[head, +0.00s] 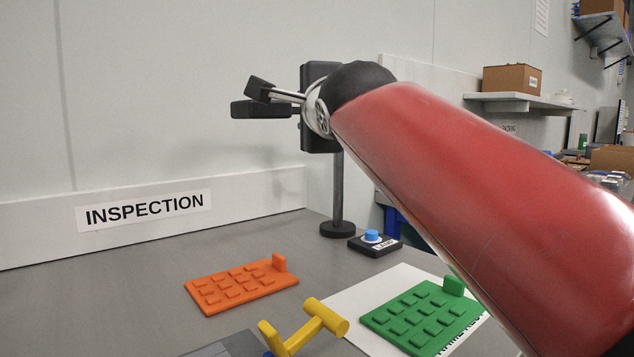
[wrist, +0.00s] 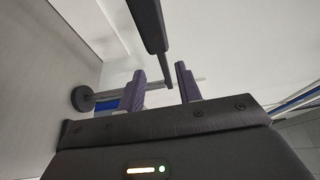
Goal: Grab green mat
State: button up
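The green mat (head: 424,316) lies on a white sheet (head: 374,287) on the table at the lower right of the head view. It has rows of raised blocks and an upright tab (head: 453,285) at its far corner. My arm passes in front of its right side. My gripper (head: 256,99) is up in the air, left of and well above the mat, pointing left. Its two fingers also show in the wrist view (wrist: 163,85), apart with an empty gap between them. The mat is not in the wrist view.
An orange mat (head: 240,287) lies left of the green one. A yellow handled object (head: 316,322) stands in front. A dark panel (head: 318,72) on a stand (head: 338,229) is close behind my gripper. A blue button box (head: 375,244) sits behind the sheet. The left table is clear.

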aim_at(422, 320)
jog(key=k+l, duration=0.2)
jog(key=k, duration=0.3)
jog(key=k+l, duration=0.2)
jog(key=k, duration=0.25)
